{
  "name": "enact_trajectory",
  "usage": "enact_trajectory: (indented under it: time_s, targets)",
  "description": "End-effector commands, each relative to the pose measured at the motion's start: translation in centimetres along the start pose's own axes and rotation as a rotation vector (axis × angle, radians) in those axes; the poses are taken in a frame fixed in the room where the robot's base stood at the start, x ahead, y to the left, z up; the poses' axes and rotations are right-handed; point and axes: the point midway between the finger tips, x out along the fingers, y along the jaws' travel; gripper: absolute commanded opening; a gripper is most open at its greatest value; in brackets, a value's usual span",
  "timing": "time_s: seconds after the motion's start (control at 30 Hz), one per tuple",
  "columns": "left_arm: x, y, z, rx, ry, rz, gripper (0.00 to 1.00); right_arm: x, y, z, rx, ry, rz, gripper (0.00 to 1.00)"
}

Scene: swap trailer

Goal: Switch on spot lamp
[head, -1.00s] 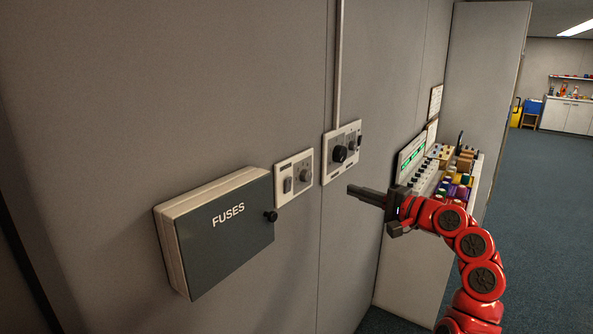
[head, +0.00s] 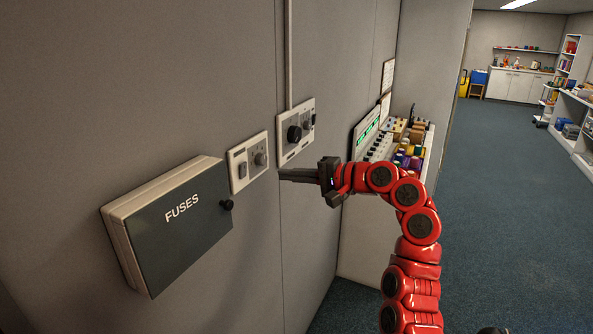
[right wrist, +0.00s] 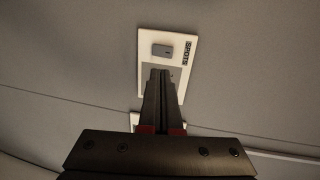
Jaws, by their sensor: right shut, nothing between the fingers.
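In the right wrist view this plate (right wrist: 149,76) bears a label reading "SPOTS" (right wrist: 186,53) beside the rocker (right wrist: 162,50). My right gripper (head: 282,175) is shut and empty, its fingers pointing left, just right of the small plate and below a larger plate. In the right wrist view its fingers (right wrist: 160,73) point toward the plate, ending just below the rocker and hiding the plate's lower part. Contact cannot be told. My left gripper is not in view.
The larger plate (head: 296,132) has a big black knob, with a conduit (head: 289,50) above. A grey fuse box (head: 175,232) with a black knob juts from the wall at left. A cluttered console (head: 385,145) stands behind my right arm. Floor at right is open.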

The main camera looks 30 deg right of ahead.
Motion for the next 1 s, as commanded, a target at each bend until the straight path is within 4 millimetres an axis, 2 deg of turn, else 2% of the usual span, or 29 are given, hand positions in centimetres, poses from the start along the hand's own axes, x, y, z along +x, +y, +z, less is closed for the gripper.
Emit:
enact_trajectory:
  time_s: [0.03,0.2,0.43,0.6,1.0]
  targets:
    - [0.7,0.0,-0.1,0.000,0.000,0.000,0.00,1.2,-0.4,0.2,0.002,-0.005,0.000,0.00]
    - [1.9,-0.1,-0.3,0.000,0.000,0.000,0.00,4.8,-0.4,0.1,0.002,-0.004,0.000,0.00]
    - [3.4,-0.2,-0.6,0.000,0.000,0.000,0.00,8.0,-1.3,0.1,-0.003,-0.002,0.001,0.00]
    - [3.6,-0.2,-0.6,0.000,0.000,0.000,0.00,9.0,-1.4,0.1,-0.003,0.000,0.000,0.00]
    - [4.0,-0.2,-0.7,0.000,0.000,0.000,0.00,9.3,-1.7,0.1,-0.004,0.000,0.012,0.00]
